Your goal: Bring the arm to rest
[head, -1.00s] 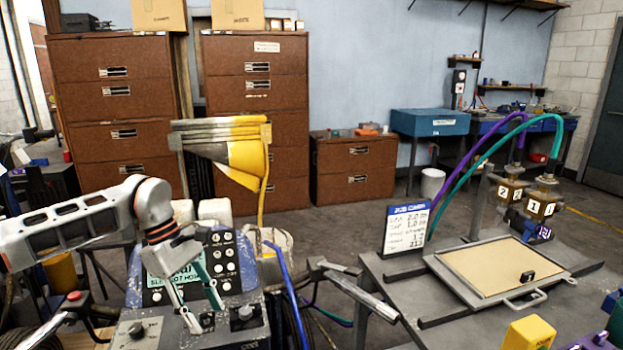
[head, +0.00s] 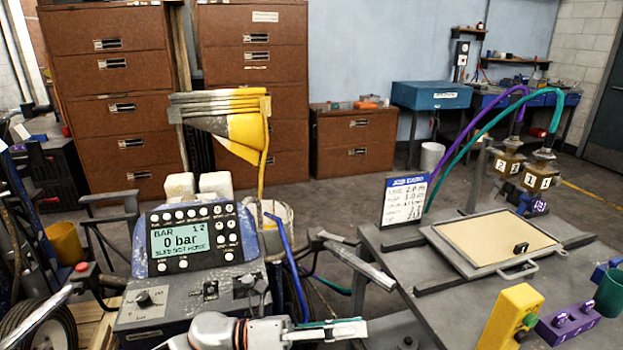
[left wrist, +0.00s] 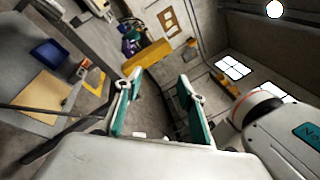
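My left gripper (head: 338,329) is low in the head view, in front of the grey console, pointing right with its teal-padded fingers seen side-on. The left wrist view shows the same gripper (left wrist: 159,78) with its two fingers apart and nothing between them. My right gripper shows in neither view.
A grey bench at right bears a tray with a tan panel (head: 490,243), a job card (head: 404,200), a yellow block (head: 510,318) and a purple block (head: 568,318). Blue handle bars (head: 287,262) rise beside the console. Brown cabinets (head: 105,95) stand behind.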

